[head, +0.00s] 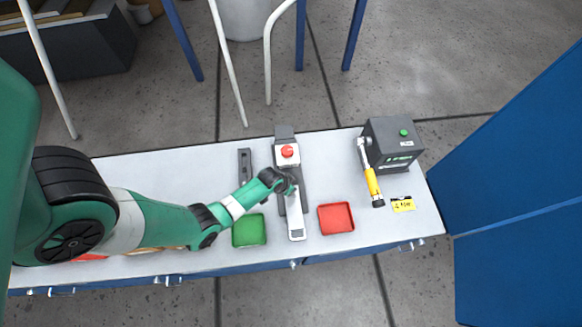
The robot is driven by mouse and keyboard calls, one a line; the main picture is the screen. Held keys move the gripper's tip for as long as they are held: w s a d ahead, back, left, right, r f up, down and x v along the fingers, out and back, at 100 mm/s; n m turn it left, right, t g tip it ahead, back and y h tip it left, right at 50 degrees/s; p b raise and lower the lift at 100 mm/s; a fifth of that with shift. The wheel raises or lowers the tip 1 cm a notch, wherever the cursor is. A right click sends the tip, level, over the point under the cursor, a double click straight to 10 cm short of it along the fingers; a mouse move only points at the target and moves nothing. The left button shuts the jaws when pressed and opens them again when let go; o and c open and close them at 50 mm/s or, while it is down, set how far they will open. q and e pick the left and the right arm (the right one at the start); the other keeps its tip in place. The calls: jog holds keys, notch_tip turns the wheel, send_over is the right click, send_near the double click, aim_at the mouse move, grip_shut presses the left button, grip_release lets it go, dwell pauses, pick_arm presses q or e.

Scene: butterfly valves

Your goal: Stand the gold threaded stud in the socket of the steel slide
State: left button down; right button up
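My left arm comes in from the left, and its gripper (291,188) is over the middle of a grey fixture. The fingers are too small and dark to show whether they are open or shut, or whether they hold anything. The fixture (285,132) has a red button (287,151) on a white box at its far end. A pale metal bar (295,220), possibly the steel slide, runs toward the near table edge below the gripper. I cannot make out the socket or the gold threaded stud. My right gripper is not in view.
A green tray (249,241) and a red tray (351,217) flank the bar. A dark slotted block (245,162) stands left of the fixture. A dark box (394,143), a yellow-handled tool (372,182) and a yellow tag (403,205) are at right. The table (330,165) is partly clear.

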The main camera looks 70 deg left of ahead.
pick_arm(q)
jog(key=shift+f+b, duration=0.3)
jog(key=shift+f, duration=0.05)
dwell(0.5)
jog(key=c, duration=0.8)
grip_release()
jog(key=shift+o, duration=0.2)
